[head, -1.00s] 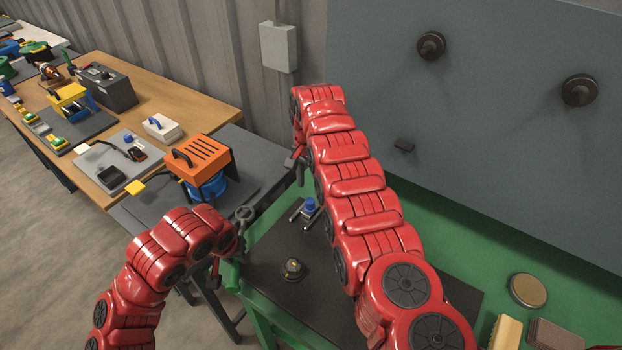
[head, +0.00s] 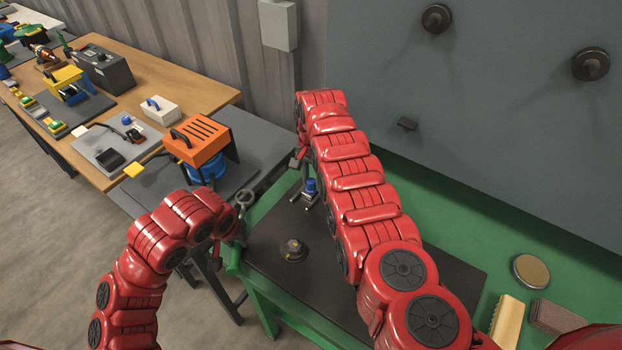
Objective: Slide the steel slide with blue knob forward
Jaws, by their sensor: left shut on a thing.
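The steel slide (head: 308,201) with its blue knob (head: 310,186) sits on the dark mat (head: 345,292) of the green bench, just left of my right forearm. My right gripper (head: 297,161) is above and left of the knob in the picture. It is small and mostly hidden by its wrist, so its opening does not show. My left gripper (head: 229,240) is at the bench's left edge, shut on a grey ring-ended part (head: 243,199). Its fingers are partly hidden by the red wrist. I see it apart from the steel slide.
A dark round knob (head: 293,250) stands on the mat. A round tin (head: 530,270), a yellow block (head: 507,321) and a brown block (head: 555,316) lie at the right. An orange box (head: 197,138) stands on the grey table at the left. A grey panel rises behind the bench.

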